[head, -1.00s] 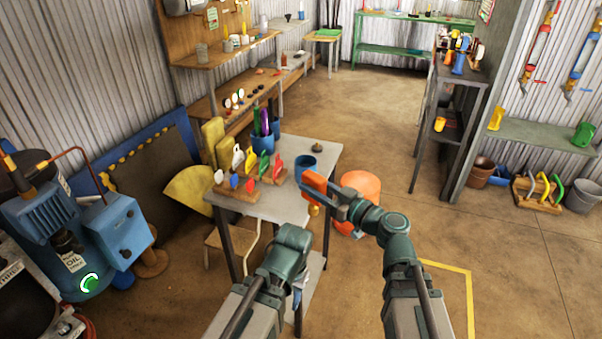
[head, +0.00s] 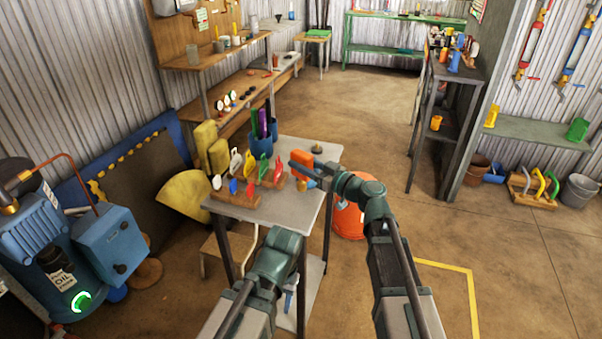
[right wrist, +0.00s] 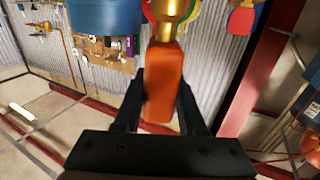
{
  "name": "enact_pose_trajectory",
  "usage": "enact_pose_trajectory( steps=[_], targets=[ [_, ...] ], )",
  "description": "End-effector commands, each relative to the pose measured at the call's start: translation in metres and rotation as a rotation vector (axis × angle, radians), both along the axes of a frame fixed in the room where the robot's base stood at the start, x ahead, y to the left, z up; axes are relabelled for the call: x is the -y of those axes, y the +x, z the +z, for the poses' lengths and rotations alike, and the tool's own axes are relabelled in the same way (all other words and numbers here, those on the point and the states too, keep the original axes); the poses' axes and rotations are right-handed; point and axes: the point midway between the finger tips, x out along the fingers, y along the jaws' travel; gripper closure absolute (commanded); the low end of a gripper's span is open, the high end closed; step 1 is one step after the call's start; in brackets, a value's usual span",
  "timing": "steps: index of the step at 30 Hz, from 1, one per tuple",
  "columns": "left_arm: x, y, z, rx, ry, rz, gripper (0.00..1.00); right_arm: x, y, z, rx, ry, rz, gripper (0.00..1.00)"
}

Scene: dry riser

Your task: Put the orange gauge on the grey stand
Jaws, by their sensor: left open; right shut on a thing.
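The orange gauge (head: 303,167) is between the fingers of my right gripper (head: 306,175), above the right part of the grey-topped table. In the right wrist view the gauge (right wrist: 163,88) is upright between the dark fingers, with a brass fitting at its top. I cannot tell for sure which thing is the grey stand; the grey table (head: 285,208) is the nearest grey support. A small dark round piece (head: 317,149) with a knob sits at the table's far edge. My left gripper (head: 278,248) is low in front of the table; its fingertips are hard to make out.
Several coloured tags on wooden blocks (head: 236,199) and a blue pot (head: 262,145) with tubes stand on the table's left and back. An orange bucket (head: 349,222) stands on the floor to the right.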

Motion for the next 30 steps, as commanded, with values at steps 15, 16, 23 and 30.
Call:
enact_pose_trajectory(
  steps=[15, 16, 23, 30],
  targets=[
    [0.000, 0.000, -0.027, 0.000, 0.000, 0.000, 0.50, 0.002, -0.001, -0.026, 0.000, 0.001, 0.000, 1.00],
    [0.000, 0.000, -0.027, 0.000, 0.000, 0.000, 0.50, 0.002, 0.000, -0.027, 0.000, 0.001, 0.000, 1.00],
    [0.000, 0.000, -0.029, 0.000, 0.000, 0.000, 0.50, 0.002, 0.000, -0.029, 0.000, 0.000, 0.001, 0.35],
    [0.000, 0.000, -0.029, 0.000, 0.000, 0.000, 0.50, 0.002, 0.000, -0.029, 0.000, 0.000, 0.001, 0.30]
  ],
)
